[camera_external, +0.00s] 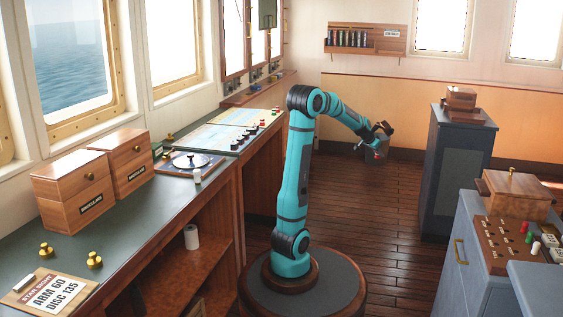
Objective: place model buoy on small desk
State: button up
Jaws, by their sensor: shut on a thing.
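My gripper (379,140) hangs in the air over the wooden floor, right of the picture's middle. It is shut on a small dark and reddish thing (380,154), which looks like the model buoy; its shape is partly hidden by the fingers and too small to read well. I cannot tell for sure which furniture is the small desk. A narrow blue-grey stand (455,175) to the right of my gripper may be it, with a wooden box (461,97) on its top. My gripper is apart from this stand.
A long chart desk (130,225) runs along the left with wooden boxes (72,190). At the lower right, a blue-grey cabinet (462,262) bears a wooden case (515,195) and a board (500,238) with coloured pegs. Floor (400,215) between my arm and the stand is clear.

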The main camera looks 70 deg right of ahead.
jog(key=s+a+r+m+g+y, duration=0.1)
jog(key=s+a+r+m+y, duration=0.15)
jog(key=s+a, duration=0.6)
jog(key=m+y, duration=0.7)
jog(key=m, duration=0.6)
send_near(474, 194)
jog(key=shift+s+a+f, duration=0.1)
jog(key=shift+s+f, duration=0.05)
jog(key=shift+f, duration=0.45)
jog(key=shift+s+a+f, duration=0.15)
jog(key=shift+s+f, duration=0.05)
jog(key=shift+f, duration=0.4)
jog(key=shift+s+a+f, duration=0.15)
jog(key=shift+s+a, duration=0.3)
jog(key=shift+s, duration=0.15)
jog(key=shift+s+a+f, duration=0.2)
jog(key=shift+s+a, duration=0.25)
jog(key=shift+s, duration=0.2)
jog(key=shift+d+f, duration=0.1)
jog(key=shift+f, duration=0.3)
jog(key=shift+f, duration=0.1)
jog(key=o, duration=1)
